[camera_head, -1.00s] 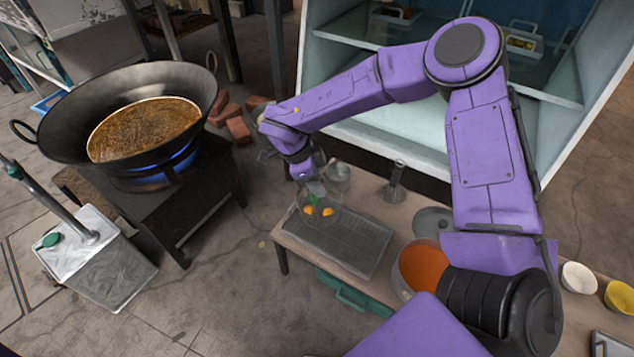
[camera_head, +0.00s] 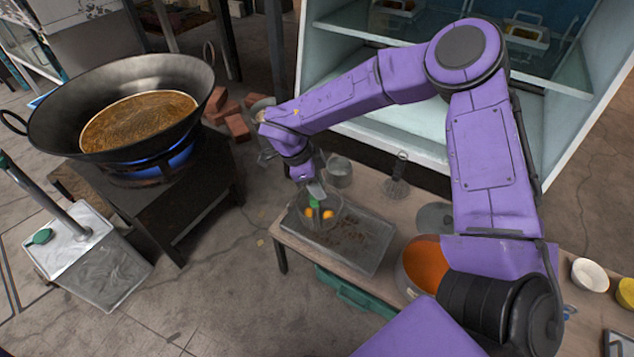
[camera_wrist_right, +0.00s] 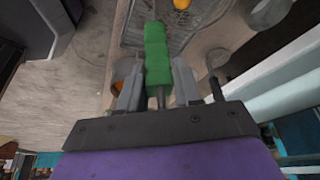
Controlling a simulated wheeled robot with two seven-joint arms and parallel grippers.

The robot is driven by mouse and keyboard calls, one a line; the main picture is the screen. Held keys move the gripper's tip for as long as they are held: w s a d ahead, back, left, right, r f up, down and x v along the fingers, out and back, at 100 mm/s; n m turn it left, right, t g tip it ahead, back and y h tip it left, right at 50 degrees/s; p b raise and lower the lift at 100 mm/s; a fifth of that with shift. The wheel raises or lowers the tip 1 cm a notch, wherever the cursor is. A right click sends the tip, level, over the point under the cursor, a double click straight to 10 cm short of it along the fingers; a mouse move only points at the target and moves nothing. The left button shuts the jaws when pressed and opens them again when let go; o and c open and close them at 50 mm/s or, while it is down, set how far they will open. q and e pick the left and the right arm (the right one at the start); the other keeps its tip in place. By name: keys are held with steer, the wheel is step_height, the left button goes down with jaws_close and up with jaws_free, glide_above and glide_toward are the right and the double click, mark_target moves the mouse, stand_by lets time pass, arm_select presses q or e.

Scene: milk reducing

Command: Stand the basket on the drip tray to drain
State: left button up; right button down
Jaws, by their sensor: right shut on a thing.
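The basket (camera_head: 335,228) is a clear or fine-wire bowl shape with orange round pieces (camera_head: 328,214) inside and a green handle (camera_head: 314,202). It is over the left end of the grey drip tray (camera_head: 370,262); I cannot tell whether it touches the tray. My right gripper (camera_head: 313,190) is shut on the handle from above. In the right wrist view the green handle (camera_wrist_right: 157,52) stands between the two grey fingers, and part of the wire basket shows beyond it at the top. My left gripper is not in view.
A black wok (camera_head: 50,130) of brown liquid stands over a blue flame at the left. Behind the tray are a metal cup (camera_head: 339,172) and a small stand (camera_head: 396,186). A bowl of orange liquid (camera_head: 424,262) sits close right of the tray. A glass-shelved cabinet (camera_head: 420,120) stands behind.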

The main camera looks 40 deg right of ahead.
steer(key=c, duration=0.7)
jaws_free()
steer(key=shift+f, duration=0.1)
steer(key=shift+p+v, duration=1.25)
steer(key=shift+v, duration=4.05)
